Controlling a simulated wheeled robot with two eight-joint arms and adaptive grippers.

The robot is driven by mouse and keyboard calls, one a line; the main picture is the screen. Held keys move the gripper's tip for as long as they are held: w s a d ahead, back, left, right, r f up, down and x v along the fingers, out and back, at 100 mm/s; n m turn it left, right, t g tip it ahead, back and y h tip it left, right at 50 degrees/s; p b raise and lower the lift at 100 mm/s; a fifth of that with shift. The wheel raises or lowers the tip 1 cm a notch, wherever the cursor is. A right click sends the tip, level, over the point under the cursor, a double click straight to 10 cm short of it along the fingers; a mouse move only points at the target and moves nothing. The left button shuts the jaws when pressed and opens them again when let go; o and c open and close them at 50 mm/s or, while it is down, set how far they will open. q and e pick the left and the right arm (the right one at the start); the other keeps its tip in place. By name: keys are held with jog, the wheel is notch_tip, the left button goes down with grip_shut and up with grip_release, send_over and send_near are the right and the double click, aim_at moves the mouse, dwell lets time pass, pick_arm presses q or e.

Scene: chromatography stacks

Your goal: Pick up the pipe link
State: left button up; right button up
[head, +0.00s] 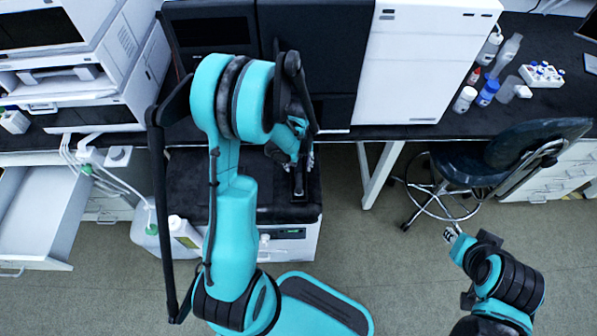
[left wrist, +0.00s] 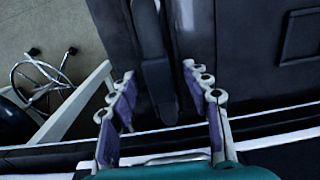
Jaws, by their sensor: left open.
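My left gripper (head: 302,165) hangs over the black-topped low unit (head: 262,200) under the bench; my arm partly hides this spot. In the left wrist view, its two purple-padded fingers (left wrist: 163,95) are spread apart. A dark, narrow, bar-like piece (left wrist: 158,85) shows between them with room on both sides; it may be the pipe link, but I cannot tell for sure. I cannot tell its distance from the fingers, and neither finger visibly touches it. My right gripper (head: 453,236) is low at the right, over the floor, away from the unit. Its finger opening is too small to judge.
The black bench (head: 390,131) carries a white instrument (head: 420,60), several bottles and a vial rack (head: 541,75). A stool (head: 495,165) stands right of the unit. The floor between unit and stool is clear.

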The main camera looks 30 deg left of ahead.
pick_arm(q)
jog(key=shift+f, duration=0.35)
jog(key=shift+r, duration=0.1)
jog(key=shift+c, duration=0.3)
grip_shut()
